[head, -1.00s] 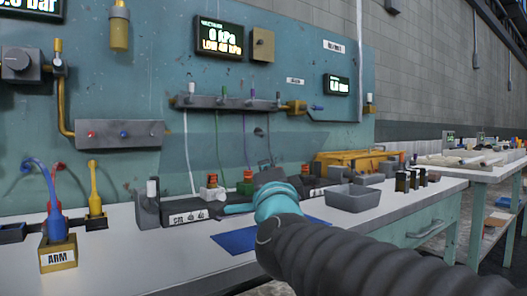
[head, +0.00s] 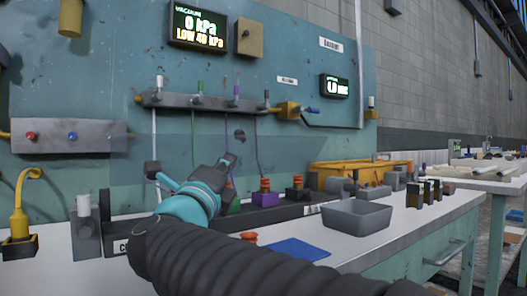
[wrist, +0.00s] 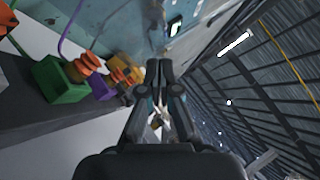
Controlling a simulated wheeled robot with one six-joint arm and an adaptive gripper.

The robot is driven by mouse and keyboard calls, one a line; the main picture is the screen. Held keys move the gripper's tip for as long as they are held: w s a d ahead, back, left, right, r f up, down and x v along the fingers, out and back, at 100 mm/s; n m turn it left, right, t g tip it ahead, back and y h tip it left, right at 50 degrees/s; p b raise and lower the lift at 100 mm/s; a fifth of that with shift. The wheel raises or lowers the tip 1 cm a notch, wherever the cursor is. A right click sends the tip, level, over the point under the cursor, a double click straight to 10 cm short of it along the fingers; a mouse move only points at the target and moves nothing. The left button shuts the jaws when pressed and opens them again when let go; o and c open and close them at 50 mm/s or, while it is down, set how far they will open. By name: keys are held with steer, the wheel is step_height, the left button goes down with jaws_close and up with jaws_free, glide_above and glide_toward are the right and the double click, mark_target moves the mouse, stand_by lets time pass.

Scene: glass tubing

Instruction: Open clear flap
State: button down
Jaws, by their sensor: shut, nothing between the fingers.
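The clear flap (head: 270,145) is hard to make out in the head view. It seems to be a faint, see-through darker band against the teal back panel, above the row of coloured fittings.
A green block (wrist: 60,80) and orange-topped fittings stand left of the fingers in the wrist view. A valve manifold (head: 205,100) with thin hanging tubes is above. A grey bin (head: 357,216) and blue mat (head: 293,250) are on the bench at right.

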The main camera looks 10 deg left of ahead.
mark_target(247, 138)
steer(key=p+x, duration=0.1)
steer(key=x, duration=0.8)
steer(key=shift+w+d+r, duration=0.1)
steer(key=shift+w+r, duration=0.05)
steer(key=shift+w, duration=0.2)
